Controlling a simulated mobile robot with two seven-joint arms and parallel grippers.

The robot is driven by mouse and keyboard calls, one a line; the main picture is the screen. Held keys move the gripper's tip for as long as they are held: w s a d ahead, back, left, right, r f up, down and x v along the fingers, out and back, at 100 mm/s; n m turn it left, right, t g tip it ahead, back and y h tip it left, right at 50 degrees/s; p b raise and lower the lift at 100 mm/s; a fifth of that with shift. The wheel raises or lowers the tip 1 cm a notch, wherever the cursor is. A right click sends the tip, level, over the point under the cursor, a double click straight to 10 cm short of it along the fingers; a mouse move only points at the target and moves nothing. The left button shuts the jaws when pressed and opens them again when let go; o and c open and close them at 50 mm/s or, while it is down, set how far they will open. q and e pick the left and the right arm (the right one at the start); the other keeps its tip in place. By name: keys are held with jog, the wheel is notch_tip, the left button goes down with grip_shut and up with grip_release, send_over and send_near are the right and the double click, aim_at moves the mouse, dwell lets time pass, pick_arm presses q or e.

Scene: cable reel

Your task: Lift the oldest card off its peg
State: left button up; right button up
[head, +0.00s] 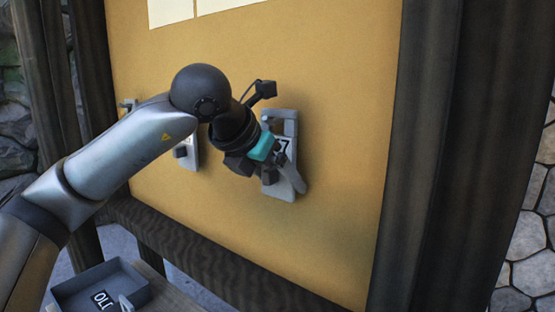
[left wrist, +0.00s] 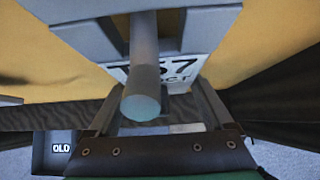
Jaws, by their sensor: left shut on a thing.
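A grey card (head: 290,127) with a white label hangs at the right on the yellow board. My left gripper (head: 277,166) is at its lower part, shut on it. In the left wrist view the card (left wrist: 215,28) shows a dark opening above a partly hidden label, with "57" and "CT" readable. A round grey peg (left wrist: 143,75) sticks out from the opening toward the camera. The fingers stand either side of the label's lower part; their contact is partly hidden. A second card (head: 189,156) hangs to the left, mostly behind my arm. My right gripper is not in view.
Another grey piece (head: 128,104) shows at the board's far left. A grey tray (head: 75,292) marked "OLD" stands low at the left; it also shows in the left wrist view (left wrist: 40,150). Dark posts (head: 430,150) frame the board. The board right of the card is clear.

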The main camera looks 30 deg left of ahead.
pick_arm(q)
jog(key=c, duration=0.5)
jog(key=shift+r, duration=0.1)
jog(key=shift+c, duration=0.2)
